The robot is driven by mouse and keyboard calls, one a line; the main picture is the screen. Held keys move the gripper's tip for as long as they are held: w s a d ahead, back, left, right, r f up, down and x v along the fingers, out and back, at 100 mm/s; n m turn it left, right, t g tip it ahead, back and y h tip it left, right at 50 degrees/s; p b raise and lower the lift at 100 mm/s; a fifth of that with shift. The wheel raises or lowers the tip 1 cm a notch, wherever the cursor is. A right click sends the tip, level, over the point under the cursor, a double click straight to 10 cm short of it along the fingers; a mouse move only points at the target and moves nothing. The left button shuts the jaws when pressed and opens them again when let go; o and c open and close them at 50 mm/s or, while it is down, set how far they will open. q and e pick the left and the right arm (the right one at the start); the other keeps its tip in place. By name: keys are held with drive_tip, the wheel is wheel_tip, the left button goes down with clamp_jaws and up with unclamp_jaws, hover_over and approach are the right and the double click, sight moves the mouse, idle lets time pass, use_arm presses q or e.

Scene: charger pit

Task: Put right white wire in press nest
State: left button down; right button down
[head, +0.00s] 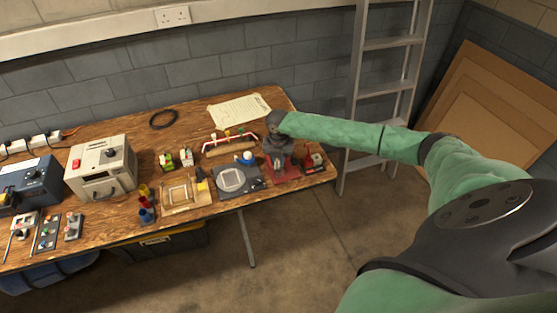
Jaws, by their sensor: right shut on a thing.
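My right arm reaches in from the right, and its dark gripper (279,160) points down over a red base (283,178) near the right end of the bench. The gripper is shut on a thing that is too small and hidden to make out. The red base may be the press, but its nest is hidden behind the gripper. A red-and-white frame (230,138) with a wooden bar stands just left of the gripper. I cannot pick out a white wire with certainty. My left gripper is not in view.
A dark mat with a pale round plate (231,180), a wooden tray (185,195) and a small red-and-dark device (315,161) stand close by. A beige box (101,168) is further left. A paper sheet (239,110) lies behind. A ladder (385,88) stands at the right.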

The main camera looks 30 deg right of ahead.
drive_tip(key=shift+f, duration=0.2)
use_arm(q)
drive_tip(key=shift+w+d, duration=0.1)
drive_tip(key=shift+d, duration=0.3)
use_arm(e)
drive_tip(key=shift+f, duration=0.1)
